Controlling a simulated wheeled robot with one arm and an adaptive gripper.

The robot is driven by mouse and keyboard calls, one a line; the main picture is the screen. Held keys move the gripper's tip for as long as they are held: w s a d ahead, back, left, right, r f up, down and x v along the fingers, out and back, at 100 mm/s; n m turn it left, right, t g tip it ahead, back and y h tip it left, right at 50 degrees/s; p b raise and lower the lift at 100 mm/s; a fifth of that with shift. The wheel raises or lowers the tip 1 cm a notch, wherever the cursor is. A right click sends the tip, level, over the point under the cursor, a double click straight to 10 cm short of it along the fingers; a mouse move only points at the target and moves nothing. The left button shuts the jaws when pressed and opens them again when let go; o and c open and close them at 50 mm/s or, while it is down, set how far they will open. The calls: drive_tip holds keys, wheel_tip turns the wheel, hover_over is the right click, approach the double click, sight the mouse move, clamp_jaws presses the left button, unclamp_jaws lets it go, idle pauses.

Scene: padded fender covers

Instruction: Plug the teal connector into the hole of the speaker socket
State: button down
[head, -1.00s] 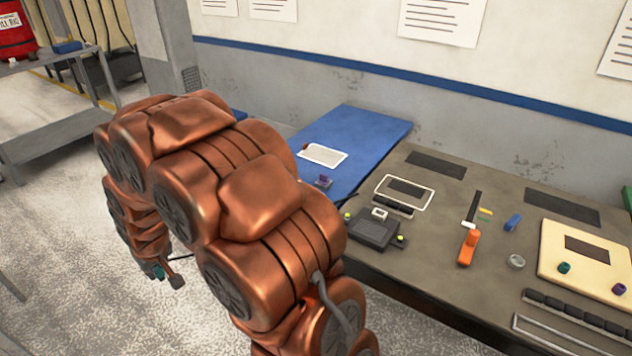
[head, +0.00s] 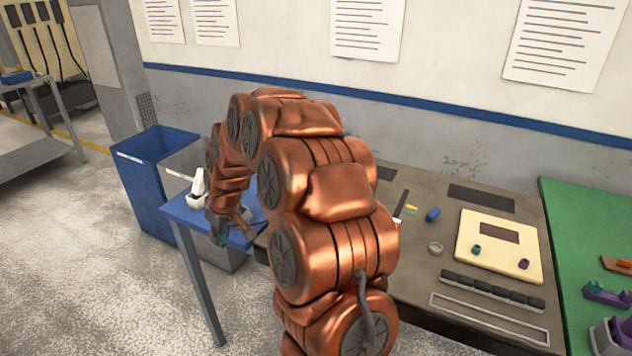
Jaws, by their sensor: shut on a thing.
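My gripper (head: 228,235) hangs at the left of my arm, in front of the blue-topped table. It is shut on a small teal piece, which looks like the teal connector (head: 221,240); the piece is tiny and partly hidden by the fingers. A cream board (head: 472,268) lies on the dark workbench to the right of my arm, well apart from my gripper. It bears a teal round part (head: 477,249), a purple round part (head: 524,264) and a dark rectangle. I cannot tell which part is the speaker socket or see its hole.
A blue bin (head: 150,170) stands behind the blue table (head: 185,213), with a white item (head: 198,188) on that table. The workbench holds a grey ring (head: 435,248), a blue piece (head: 433,214) and a black segmented strip (head: 492,289). A green mat (head: 580,240) lies at right.

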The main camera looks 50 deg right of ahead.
drive_tip(key=s+d+r, duration=0.2)
drive_tip(key=s+d, duration=0.1)
drive_tip(key=d, duration=0.5)
drive_tip(key=s+d+r+n+p, duration=0.1)
drive_tip(key=s+d+r, duration=0.2)
drive_tip(key=d, duration=0.5)
drive_tip(key=s+d+r+p, duration=0.1)
drive_tip(key=s+d+r, duration=0.1)
drive_tip(key=d, duration=0.6)
drive_tip(key=shift+s+r+n+y, duration=0.3)
drive_tip(key=shift+s+r+n, duration=0.1)
drive_tip(key=shift+s, duration=0.45)
drive_tip(key=shift+s+d+f+b, duration=0.1)
drive_tip(key=shift+f+b, duration=0.15)
drive_tip(key=shift+b, duration=0.45)
drive_tip(key=shift+f+b, duration=1.6)
drive_tip(key=shift+f, duration=0.7)
drive_tip(key=shift+f+b, duration=0.8)
drive_tip(key=shift+f, duration=0.4)
drive_tip(key=c, duration=1)
unclamp_jaws()
drive_tip(key=shift+o, duration=0.2)
drive_tip(key=shift+r, duration=0.15)
